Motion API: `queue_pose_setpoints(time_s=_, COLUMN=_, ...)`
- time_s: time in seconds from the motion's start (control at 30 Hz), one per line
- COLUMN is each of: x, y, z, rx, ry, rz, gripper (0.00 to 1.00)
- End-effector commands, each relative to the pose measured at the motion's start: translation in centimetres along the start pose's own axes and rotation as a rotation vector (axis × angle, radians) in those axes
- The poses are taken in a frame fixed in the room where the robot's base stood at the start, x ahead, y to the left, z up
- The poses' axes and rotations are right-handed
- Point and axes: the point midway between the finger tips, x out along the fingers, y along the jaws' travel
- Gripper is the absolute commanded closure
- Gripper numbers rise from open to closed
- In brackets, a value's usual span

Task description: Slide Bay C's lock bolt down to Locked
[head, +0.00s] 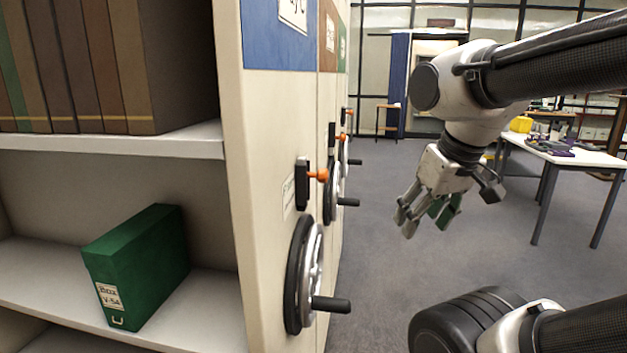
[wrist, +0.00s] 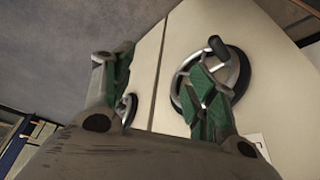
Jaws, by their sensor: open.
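Lock bolts with orange knobs sit on black plates on the end panels of the shelving bays. The nearest lock bolt (head: 318,175) is on the blue-topped bay, above a handwheel (head: 303,275). Farther lock bolts (head: 341,136) show smaller on the bays behind it. I cannot read which bay is C. My gripper (head: 428,219) is open and empty, in the aisle to the right of the panels and apart from them. In the wrist view my gripper (wrist: 160,85) has its green-padded fingers spread, with a handwheel (wrist: 240,80) behind one finger. No lock bolt is clear there.
A green archive box (head: 140,265) stands on the lower shelf of the near bay, below a row of brown books (head: 90,60). Handwheel cranks jut into the aisle. A white table (head: 560,155) stands at right. The grey floor (head: 385,260) between is clear.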

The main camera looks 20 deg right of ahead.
Motion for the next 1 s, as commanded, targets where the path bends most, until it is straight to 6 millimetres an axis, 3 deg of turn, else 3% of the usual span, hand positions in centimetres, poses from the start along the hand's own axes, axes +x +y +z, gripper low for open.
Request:
queue_pose_setpoints(time_s=0.1, x=0.0, y=0.0, z=0.0, rx=0.000, ry=0.000, rz=0.000, gripper=0.43)
queue_pose_setpoints(time_s=0.23, x=-0.6, y=-0.3, z=-0.9, rx=0.012, ry=-0.007, rz=-0.004, gripper=0.65)
queue_pose_setpoints(time_s=0.33, x=-3.0, y=-1.5, z=-4.2, rx=0.074, ry=-0.030, rz=-0.015, gripper=0.83)
queue_pose_setpoints(time_s=0.43, x=-6.6, y=-3.8, z=-9.2, rx=0.182, ry=-0.074, rz=-0.022, gripper=1.00)
queue_pose_setpoints(time_s=0.6, x=-12.3, y=-8.6, z=-16.1, rx=0.378, ry=-0.146, rz=-0.001, gripper=1.00)
queue_pose_setpoints(time_s=0.7, x=-14.5, y=-10.8, z=-18.5, rx=0.463, ry=-0.171, rz=0.017, gripper=1.00)
queue_pose_setpoints(time_s=0.87, x=-15.8, y=-12.2, z=-19.7, rx=0.527, ry=-0.185, rz=0.034, gripper=1.00)
queue_pose_setpoints(time_s=1.0, x=-14.4, y=-12.2, z=-19.5, rx=0.533, ry=-0.186, rz=0.036, gripper=1.00)
